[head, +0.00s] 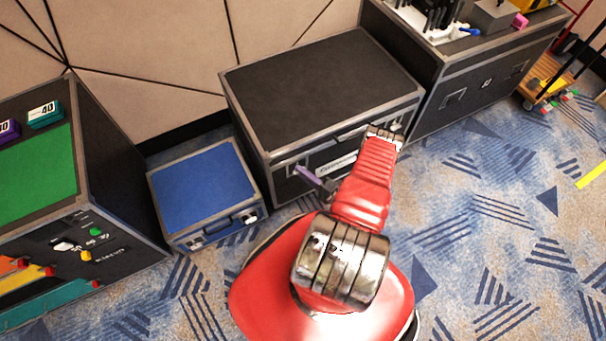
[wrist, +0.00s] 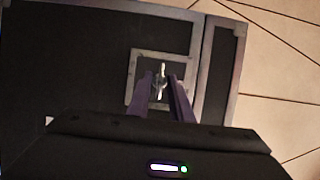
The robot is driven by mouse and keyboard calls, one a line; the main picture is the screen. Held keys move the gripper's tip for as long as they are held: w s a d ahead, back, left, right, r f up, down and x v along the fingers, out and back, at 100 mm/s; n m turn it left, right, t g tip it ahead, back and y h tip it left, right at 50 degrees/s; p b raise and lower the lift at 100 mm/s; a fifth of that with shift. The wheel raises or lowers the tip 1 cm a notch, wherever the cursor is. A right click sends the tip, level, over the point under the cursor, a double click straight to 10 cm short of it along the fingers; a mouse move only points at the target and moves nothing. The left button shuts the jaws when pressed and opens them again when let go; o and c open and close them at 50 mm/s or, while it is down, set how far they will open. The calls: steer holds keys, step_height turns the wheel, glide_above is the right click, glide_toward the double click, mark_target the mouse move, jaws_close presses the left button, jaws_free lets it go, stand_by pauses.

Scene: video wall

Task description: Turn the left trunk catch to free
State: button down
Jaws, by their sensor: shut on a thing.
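The trunk (head: 318,88) is a black case with grey edging, standing against the wall with its lid down. The left trunk catch (wrist: 161,72) is a small silver wing in a square grey plate on the trunk's front. The wing looks about in line with my fingers in the wrist view. My gripper (wrist: 163,88) has purple fingers and is shut on the catch; their tips hide part of it. In the head view my gripper (head: 310,178) reaches the left part of the trunk's front, and the catch is too small to make out there.
A low blue-topped case (head: 203,188) stands left of the trunk. A larger case with a green top (head: 38,175) is at the far left. Another black case (head: 475,82) carrying tools stands at the right. A wooden trolley (head: 545,82) is beyond it. Carpet at the right is clear.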

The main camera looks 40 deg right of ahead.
steer(key=shift+f+n, duration=0.1)
steer(key=shift+n, duration=0.3)
steer(key=shift+w+a+r+n+g+h, duration=0.15)
steer(key=shift+n+g+h, duration=0.75)
steer(key=shift+n, duration=1.25)
steer(key=shift+s+a+r+n+g+h, duration=0.1)
steer(key=shift+n+g+h, duration=0.8)
steer(key=shift+n, duration=1.2)
steer(key=shift+w+a+r+n+g+h, duration=0.15)
steer(key=shift+n+g+h, duration=0.7)
steer(key=shift+n, duration=1.3)
steer(key=shift+s+h, duration=0.1)
steer(key=shift+h, duration=0.15)
steer(key=c, duration=1.9)
jaws_free()
steer(key=shift+c, duration=0.2)
steer(key=v, duration=1.3)
steer(key=shift+s, duration=0.4)
